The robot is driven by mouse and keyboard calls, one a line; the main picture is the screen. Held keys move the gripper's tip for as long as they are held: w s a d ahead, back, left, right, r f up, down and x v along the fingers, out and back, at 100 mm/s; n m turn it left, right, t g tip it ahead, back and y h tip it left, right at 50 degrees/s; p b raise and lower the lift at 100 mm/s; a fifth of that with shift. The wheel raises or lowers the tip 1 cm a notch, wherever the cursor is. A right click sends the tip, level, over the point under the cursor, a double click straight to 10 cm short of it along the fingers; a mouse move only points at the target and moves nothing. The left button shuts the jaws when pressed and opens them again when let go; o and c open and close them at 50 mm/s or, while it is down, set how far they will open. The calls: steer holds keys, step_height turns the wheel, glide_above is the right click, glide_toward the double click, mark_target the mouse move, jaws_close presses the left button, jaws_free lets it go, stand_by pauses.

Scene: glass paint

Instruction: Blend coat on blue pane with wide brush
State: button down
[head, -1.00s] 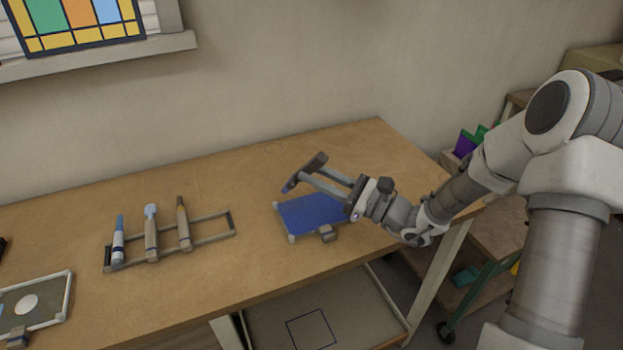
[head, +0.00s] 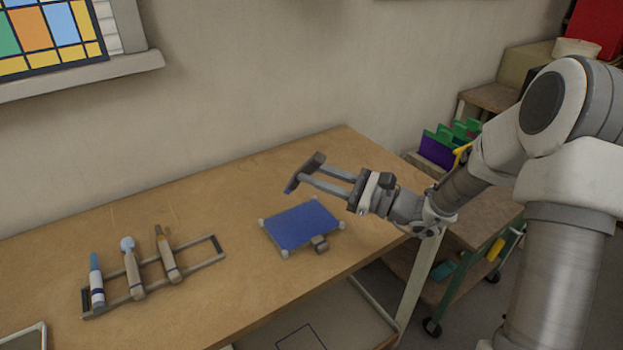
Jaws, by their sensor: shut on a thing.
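The blue pane (head: 302,226) lies flat on the workbench in the head view, with pale blocks at its corners and a small grey-brown block at its near edge. My gripper (head: 308,173) is shut on a dark, wide-headed tool, which looks like the wide brush (head: 297,181). I hold it tilted, in the air above and beyond the pane's far edge in the picture. The brush appears apart from the pane. Its bristle end points down and left. Any coat on the pane's surface cannot be made out.
A tool rack (head: 207,262) with several upright tools stands left of the pane on the workbench (head: 190,215). A frame corner (head: 25,340) shows at the lower left. A cart (head: 480,225) stands right of the bench. Bare bench lies between rack and pane.

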steer(key=shift+d+r, duration=0.15)
steer(key=shift+r, duration=0.05)
steer(key=shift+f, duration=0.1)
step_height(320, 180, down, 5)
steer(key=b, duration=0.4)
steer(key=s+a, duration=0.2)
steer(key=a, duration=0.1)
steer(key=s+a+b, duration=0.1)
steer(key=shift+s+a+r, duration=0.25)
steer(key=shift+s+a, duration=0.1)
steer(key=shift+a, duration=0.05)
steer(key=shift+f, duration=0.15)
steer(key=shift+f, duration=0.1)
stand_by(0.3)
steer(key=shift+f, duration=0.15)
steer(key=shift+f, duration=0.25)
stand_by(0.5)
